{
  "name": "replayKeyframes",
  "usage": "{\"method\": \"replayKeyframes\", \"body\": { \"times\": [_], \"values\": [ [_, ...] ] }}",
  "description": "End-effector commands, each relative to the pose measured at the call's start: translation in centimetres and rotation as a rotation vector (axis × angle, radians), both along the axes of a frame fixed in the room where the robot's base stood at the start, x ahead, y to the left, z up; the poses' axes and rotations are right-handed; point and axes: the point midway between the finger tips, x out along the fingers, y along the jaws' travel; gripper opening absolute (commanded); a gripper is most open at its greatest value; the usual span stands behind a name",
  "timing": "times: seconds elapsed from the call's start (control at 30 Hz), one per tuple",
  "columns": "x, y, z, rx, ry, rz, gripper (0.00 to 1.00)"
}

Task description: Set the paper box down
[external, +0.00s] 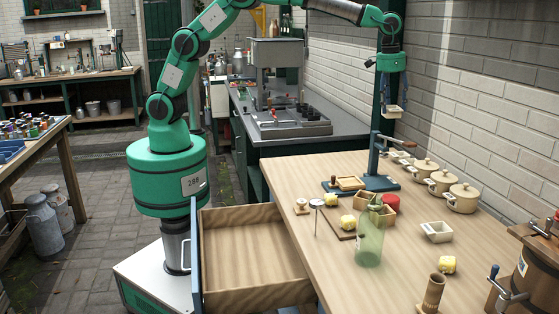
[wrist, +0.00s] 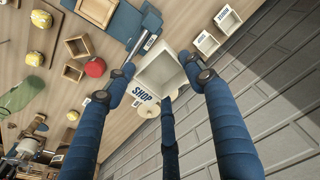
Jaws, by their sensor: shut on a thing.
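My gripper (external: 392,94) is high above the back of the wooden table, by the brick wall. It is shut on a small open-topped white paper box (external: 393,112). The box is held up in the air, well above the table (external: 285,185). Its inside looks empty.
Lidded cream pots (external: 442,182) line the wall. A blue-based stand (external: 376,183), a green bottle (external: 369,245), a red round item (external: 391,203) and another white box (external: 436,232) stand on the table. A drawer (external: 255,252) is open at the left.

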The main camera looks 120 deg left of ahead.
Motion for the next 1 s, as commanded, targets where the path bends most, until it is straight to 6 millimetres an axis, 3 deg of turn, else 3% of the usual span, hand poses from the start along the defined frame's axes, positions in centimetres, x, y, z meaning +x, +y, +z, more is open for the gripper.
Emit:
{"method": "replayKeyframes", "body": {
  "times": [0.03,0.2,0.43,0.7,1.0],
  "values": [
    [-0.2,2.4,0.3,0.0,0.0,0.03,0.4],
    [-1.7,9.2,1.2,-0.001,0.003,0.107,0.4],
    [-5.3,17.6,-0.7,-0.003,0.006,0.168,0.4],
    [-10.3,24.8,-4.8,-0.003,0.006,0.201,0.4],
    [-17.0,31.4,-9.4,-0.004,0.006,0.235,0.4]
  ]
}}
